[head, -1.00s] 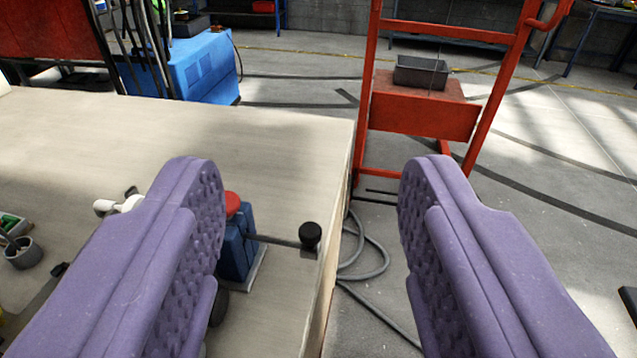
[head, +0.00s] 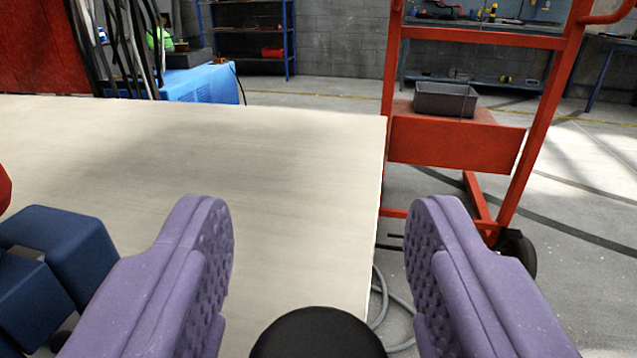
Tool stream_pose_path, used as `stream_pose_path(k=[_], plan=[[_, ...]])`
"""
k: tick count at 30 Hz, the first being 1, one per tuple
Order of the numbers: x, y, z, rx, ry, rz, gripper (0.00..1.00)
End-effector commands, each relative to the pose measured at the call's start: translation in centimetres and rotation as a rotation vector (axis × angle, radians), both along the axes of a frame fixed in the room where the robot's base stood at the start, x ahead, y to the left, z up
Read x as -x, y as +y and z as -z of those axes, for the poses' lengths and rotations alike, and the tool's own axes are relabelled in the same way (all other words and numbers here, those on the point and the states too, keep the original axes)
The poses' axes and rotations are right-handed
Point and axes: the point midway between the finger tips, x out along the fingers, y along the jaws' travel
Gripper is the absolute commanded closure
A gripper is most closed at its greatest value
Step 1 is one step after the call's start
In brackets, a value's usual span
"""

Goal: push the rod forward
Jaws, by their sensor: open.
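My gripper (head: 325,235) is open, its two purple padded fingers wide apart over the table's right edge. A round black knob (head: 317,338) shows at the bottom of the picture, low between the fingers. In the earlier frame this knob sits on the end of a rod from a blue device. The rod itself is hidden now. The blue device (head: 60,245) is at the lower left, beside and partly behind the left finger. A bit of its red top (head: 3,188) shows at the left edge. I cannot tell whether a finger touches the knob.
The pale table top (head: 250,150) is clear beyond the gripper. A red wheeled frame (head: 450,140) with a grey bin (head: 445,99) stands past the table's right edge. A grey hose (head: 380,300) lies on the floor there. A blue box (head: 205,84) is behind the table.

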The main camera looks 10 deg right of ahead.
Motion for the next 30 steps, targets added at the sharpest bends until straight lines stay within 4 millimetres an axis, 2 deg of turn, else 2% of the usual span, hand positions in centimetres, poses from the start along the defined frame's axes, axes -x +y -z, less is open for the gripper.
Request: stream_pose_path(k=[9,16,22,27,30], plan=[[-0.5,-0.1,0.0,0.000,0.000,0.000,0.46],[-0.5,-0.1,0.0,0.000,0.000,0.000,0.98],[-0.6,0.3,0.0,-0.001,0.000,-0.002,1.00],[-1.6,2.7,0.0,-0.001,0.001,-0.003,1.00],[-2.0,3.5,0.0,0.000,0.000,-0.002,1.00]])
